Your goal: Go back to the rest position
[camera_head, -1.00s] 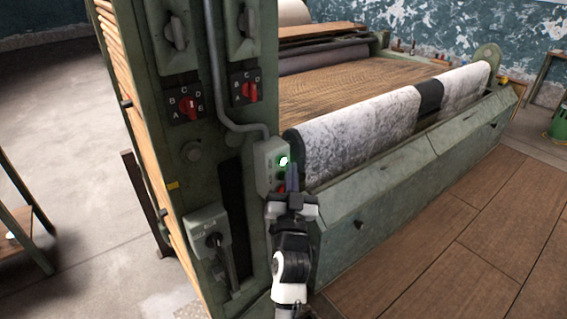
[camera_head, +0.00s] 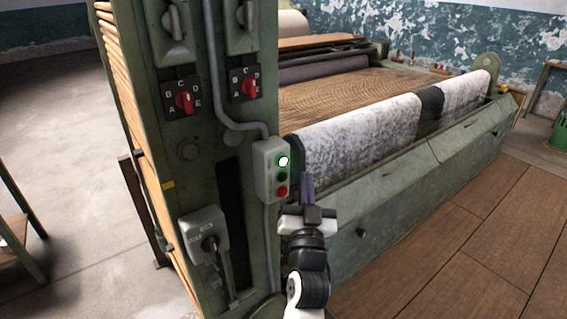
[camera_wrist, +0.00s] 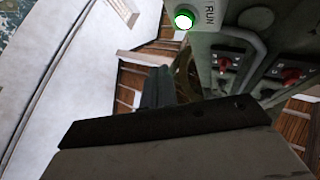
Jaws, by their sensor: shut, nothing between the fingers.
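My gripper (camera_head: 307,186) points up in the head view, its fingers together with nothing between them. It is just to the right of the button box (camera_head: 264,170) on the green machine column, and apart from it. The box has a lit green button (camera_head: 283,161) at the top, a dark green one below and a red button (camera_head: 282,191) at the bottom. In the wrist view the lit button (camera_wrist: 184,19) shows at the top beside the label RUN. My gripper's dark fingers (camera_wrist: 158,88) show in the middle of that view.
Red rotary selectors (camera_head: 185,101) and a lever switch box (camera_head: 204,237) are on the column left of my arm. A long roller with white speckled cloth (camera_head: 360,138) and a sloping green machine panel (camera_head: 400,175) lie to the right. Open wooden floor (camera_head: 450,255) is at the lower right.

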